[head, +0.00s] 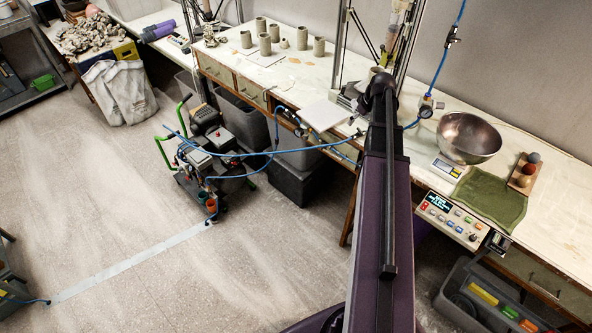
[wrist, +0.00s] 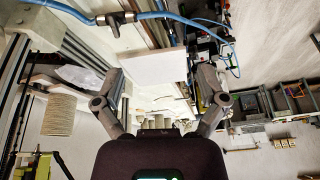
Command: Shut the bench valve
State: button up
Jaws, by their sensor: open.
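A dark inline fitting with a crosswise handle, which looks like the bench valve (wrist: 115,18), sits on a blue hose (wrist: 182,17) at the top of the wrist view. I cannot tell its handle setting for sure. My gripper (wrist: 160,85) is open, its two fingers spread wide with nothing between them. The fitting is beyond the fingertips, above and left of the gap between them. In the head view, my purple arm reaches over the bench (head: 300,75) and its end hides the gripper.
A white board (head: 323,115) overhangs the bench front near my arm; it also shows ahead of the fingers in the wrist view (wrist: 153,67). A steel bowl (head: 468,137), a green cloth (head: 490,195) and a control box (head: 450,219) are to the right. Blue hoses cross the bench edge.

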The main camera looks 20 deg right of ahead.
jog(key=s+a+f+g+b, duration=0.1)
jog(key=a+f+b, duration=0.3)
jog(key=a, duration=0.9)
jog(key=s+a+f+g+b, duration=0.1)
jog(key=s+a+f+b, duration=0.2)
jog(key=a, duration=0.9)
notch_tip(320, 180, down, 2)
jog(key=shift+s+a+f+m+g+b, duration=0.1)
jog(key=shift+s+a+m+g+b, duration=0.15)
jog(key=shift+a+m+g+b, duration=0.15)
jog(key=s+a+g, duration=0.1)
jog(key=s+a, duration=0.6)
jog(key=a, duration=0.4)
jog(key=shift+s+a+h, duration=0.2)
jog(key=shift+a+h, duration=0.1)
jog(key=shift+h, duration=0.1)
jog(key=c, duration=0.5)
jog(key=shift+s+f, duration=0.1)
jog(key=shift+s, duration=0.05)
